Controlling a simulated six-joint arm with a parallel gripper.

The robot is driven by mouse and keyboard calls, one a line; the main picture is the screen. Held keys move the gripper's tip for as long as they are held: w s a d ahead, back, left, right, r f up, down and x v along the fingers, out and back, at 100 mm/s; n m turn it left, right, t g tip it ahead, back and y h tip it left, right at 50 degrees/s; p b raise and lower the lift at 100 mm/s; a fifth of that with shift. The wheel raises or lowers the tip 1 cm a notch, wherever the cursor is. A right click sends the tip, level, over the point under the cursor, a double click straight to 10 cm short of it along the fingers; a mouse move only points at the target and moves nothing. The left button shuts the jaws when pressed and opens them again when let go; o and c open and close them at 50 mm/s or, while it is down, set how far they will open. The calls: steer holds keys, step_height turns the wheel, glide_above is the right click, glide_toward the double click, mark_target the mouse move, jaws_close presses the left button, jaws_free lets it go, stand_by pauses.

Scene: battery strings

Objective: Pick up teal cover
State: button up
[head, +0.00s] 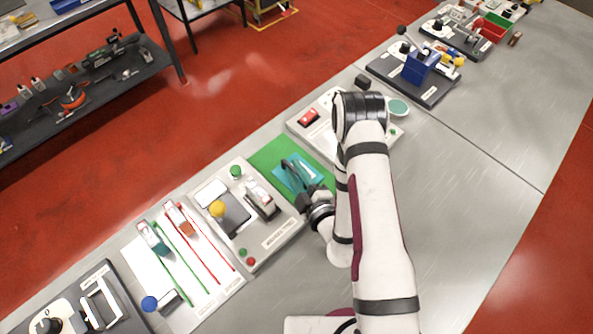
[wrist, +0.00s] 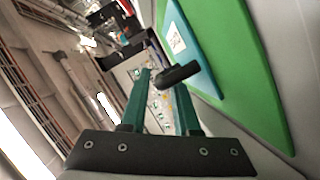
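The teal cover (head: 291,183) is a flat teal plate lying on a green mat (head: 263,158) in the head view. In the wrist view the cover (wrist: 198,62) shows a white printed label, and a black handle (wrist: 180,74) stands out from it. My gripper (head: 289,163) is over the cover in the head view, with its fingers apart. In the wrist view my gripper's dark green fingers (wrist: 163,78) are open, with the handle at their tips, overlapping the right finger. I cannot tell whether they touch. Part of the mat is hidden by my arm.
A station with a yellow knob (head: 217,208) stands left of the mat. A white panel with a red switch (head: 308,117) stands beyond it. A blue box (head: 420,68) is farther up the bench. The grey bench top (head: 470,190) is clear on the right.

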steer(key=shift+w+a+f, duration=0.15)
steer(key=shift+w+a, duration=0.15)
steer(key=shift+w, duration=0.35)
jaws_close()
